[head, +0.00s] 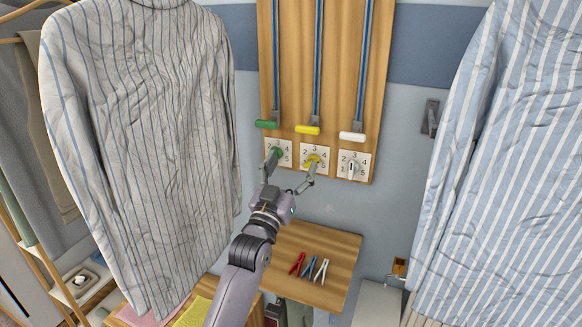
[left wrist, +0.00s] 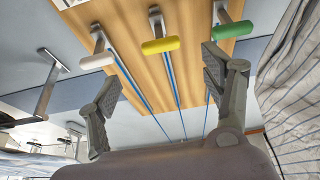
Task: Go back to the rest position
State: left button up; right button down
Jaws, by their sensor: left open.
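My left gripper (head: 289,174) is open in front of the lower part of a wooden wall board (head: 338,60). In the head view its spread fingers overlap the green dial (head: 277,152) and the yellow dial (head: 314,158); I cannot tell whether they touch. The white dial (head: 351,166) is to the right, clear of the gripper. In the left wrist view the open fingers (left wrist: 160,85) show with nothing held between them. The green handle (left wrist: 233,30), yellow handle (left wrist: 160,46) and white handle (left wrist: 98,61) lie beyond them. My right gripper is in neither view.
A striped shirt (head: 140,130) hangs at left and another (head: 510,170) at right, flanking my arm. Below the board, a wooden shelf (head: 335,250) holds a red peg (head: 297,263), a blue peg (head: 308,266) and a white peg (head: 321,271). Folded cloths lie at the lower left.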

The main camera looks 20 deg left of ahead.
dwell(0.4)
pick_arm(q)
jog(key=s+d+f+g, duration=0.1)
jog(key=s+f+g, duration=0.25)
jog(key=f, duration=0.35)
jog(key=s+d+f+m+g, duration=0.1)
jog(key=s+f+g, duration=0.1)
jog(key=s+f, duration=0.45)
jog(key=s+d+f+g, duration=0.1)
jog(key=s+f+g, duration=0.15)
jog(key=f, duration=0.65)
jog(key=s+f+g, duration=0.4)
jog(key=s, duration=0.5)
jog(key=s+f+g, duration=0.3)
jog(key=s+f, duration=0.1)
jog(key=s, duration=0.6)
jog(key=s+f+g, duration=0.4)
jog(key=s, duration=0.5)
notch_tip(320, 180, down, 28)
jog(key=s+r+g, duration=0.1)
jog(key=s, duration=0.2)
jog(key=s+a+f, duration=0.2)
jog(key=s+f, duration=0.5)
jog(key=s+a+f+m+g, duration=0.1)
jog(key=s+f, duration=0.7)
jog(key=shift+s+a+y, duration=0.3)
jog(key=shift+a+y, duration=0.05)
jog(key=shift+y, duration=0.05)
